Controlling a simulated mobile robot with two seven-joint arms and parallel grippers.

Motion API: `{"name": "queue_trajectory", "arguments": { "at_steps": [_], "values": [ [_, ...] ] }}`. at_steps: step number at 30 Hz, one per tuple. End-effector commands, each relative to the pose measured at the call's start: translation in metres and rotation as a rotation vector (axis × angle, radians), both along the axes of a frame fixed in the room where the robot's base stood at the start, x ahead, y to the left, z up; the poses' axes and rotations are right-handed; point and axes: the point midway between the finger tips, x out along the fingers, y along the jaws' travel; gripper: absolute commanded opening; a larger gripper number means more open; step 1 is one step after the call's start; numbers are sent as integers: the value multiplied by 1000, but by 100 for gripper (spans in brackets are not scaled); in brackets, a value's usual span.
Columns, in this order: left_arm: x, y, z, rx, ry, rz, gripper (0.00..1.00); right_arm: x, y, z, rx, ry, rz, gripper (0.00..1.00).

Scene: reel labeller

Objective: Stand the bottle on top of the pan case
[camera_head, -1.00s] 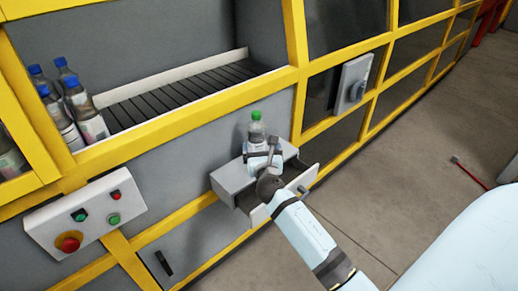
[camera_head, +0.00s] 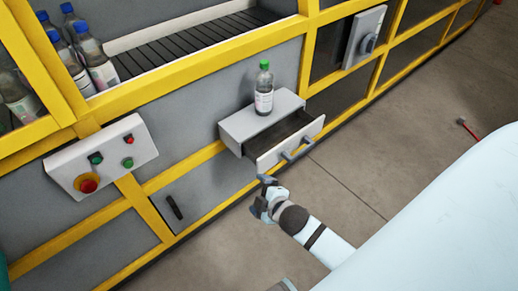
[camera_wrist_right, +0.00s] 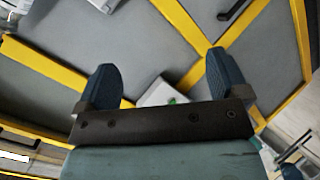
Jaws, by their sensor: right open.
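The bottle (camera_head: 264,88) is clear with a green cap and a pale label. It stands upright on top of the pan case (camera_head: 238,124), a light grey box on the machine's front with its drawer (camera_head: 290,144) pulled open. My right gripper (camera_head: 261,196) is open and empty, below and in front of the drawer, apart from the bottle and the case. Its two dark fingers also show spread in the right wrist view (camera_wrist_right: 162,78), with nothing between them that I can tell is held. My left gripper is not in view.
A control panel (camera_head: 101,157) with red and green buttons is on the machine at left. Several blue-capped bottles (camera_head: 95,62) stand by the roller conveyor (camera_head: 180,45). A grey switch box (camera_head: 364,38) is at upper right. The floor (camera_head: 400,150) at right is mostly clear.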

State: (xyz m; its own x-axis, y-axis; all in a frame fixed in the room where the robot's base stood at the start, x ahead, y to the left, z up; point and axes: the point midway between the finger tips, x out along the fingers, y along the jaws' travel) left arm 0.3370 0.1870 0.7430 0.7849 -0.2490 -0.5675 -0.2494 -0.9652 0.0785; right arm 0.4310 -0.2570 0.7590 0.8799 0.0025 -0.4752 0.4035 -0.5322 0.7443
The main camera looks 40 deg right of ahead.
Motion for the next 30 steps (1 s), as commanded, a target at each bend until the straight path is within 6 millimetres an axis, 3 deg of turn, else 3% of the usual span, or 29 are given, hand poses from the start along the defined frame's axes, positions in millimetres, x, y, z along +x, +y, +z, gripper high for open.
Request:
{"name": "queue_trajectory", "arguments": {
  "at_steps": [1, 3, 6, 9, 19, 22, 26, 30],
  "values": [
    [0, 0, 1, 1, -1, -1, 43, -24, 16, -8, 191, 44, -47, 93],
    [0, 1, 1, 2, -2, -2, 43, -49, 36, -14, 442, 104, -121, 93],
    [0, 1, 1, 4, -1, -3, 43, -76, 56, -17, 705, 179, -214, 93],
    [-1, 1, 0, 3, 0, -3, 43, -91, 67, -18, 852, 225, -274, 93],
    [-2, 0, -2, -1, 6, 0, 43, -95, 71, -18, 910, 243, -299, 93],
    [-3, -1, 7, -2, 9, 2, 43, -96, 71, -8, 906, 242, -298, 93],
    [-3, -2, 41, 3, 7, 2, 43, -97, 69, 25, 896, 236, -293, 93],
    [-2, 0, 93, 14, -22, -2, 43, -99, 66, 71, 881, 224, -284, 93]
  ]
}}
